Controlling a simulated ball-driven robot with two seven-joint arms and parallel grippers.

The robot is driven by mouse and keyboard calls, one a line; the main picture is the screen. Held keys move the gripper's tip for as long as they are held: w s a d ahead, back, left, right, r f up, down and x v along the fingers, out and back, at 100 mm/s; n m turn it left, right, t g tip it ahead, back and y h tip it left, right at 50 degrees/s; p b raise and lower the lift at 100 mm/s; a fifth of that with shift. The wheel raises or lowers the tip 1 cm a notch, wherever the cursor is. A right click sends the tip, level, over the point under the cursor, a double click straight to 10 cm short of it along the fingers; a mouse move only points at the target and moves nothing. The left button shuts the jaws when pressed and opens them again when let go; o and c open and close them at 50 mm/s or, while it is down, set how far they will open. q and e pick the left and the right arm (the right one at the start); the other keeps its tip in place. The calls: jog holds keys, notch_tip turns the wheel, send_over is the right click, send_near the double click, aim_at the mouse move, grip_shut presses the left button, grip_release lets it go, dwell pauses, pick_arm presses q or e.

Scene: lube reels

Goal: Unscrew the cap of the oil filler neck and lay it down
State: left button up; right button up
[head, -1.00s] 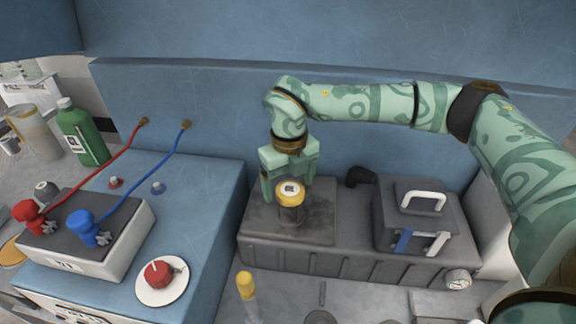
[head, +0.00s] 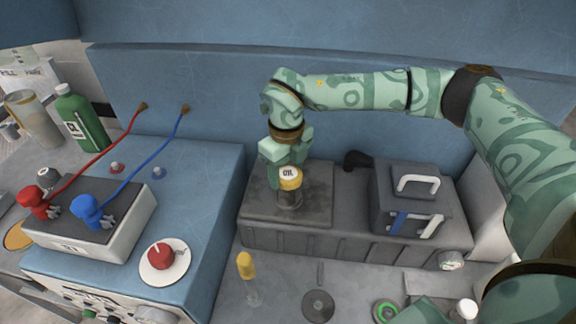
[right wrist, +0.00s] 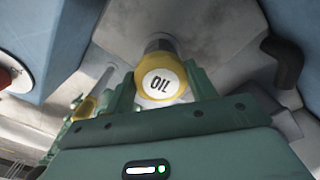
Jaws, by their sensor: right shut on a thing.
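The yellow oil cap (head: 290,181), with a white disc marked OIL, sits on top of the dark filler neck (head: 290,200) on the grey box. I see no clear gap between cap and neck. My left gripper is not in view.
A dark battery-like box (head: 412,200) with white handles stands right of the neck. A yellow-topped stick (head: 245,264) stands in front. At left are a blue console (head: 190,205), a red knob (head: 161,256) and red and blue clamps with cables.

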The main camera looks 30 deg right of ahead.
jog(key=shift+r+n+p, duration=0.1)
jog(key=shift+n+p, duration=0.25)
jog(key=shift+n, duration=0.65)
jog(key=n+p, duration=0.1)
jog(key=n, duration=0.2)
jog(key=shift+s+a+p, duration=0.1)
jog(key=shift+p, duration=0.25)
jog(key=shift+n+p, duration=0.35)
jog(key=shift+n, duration=0.65)
jog(key=shift+f, duration=0.2)
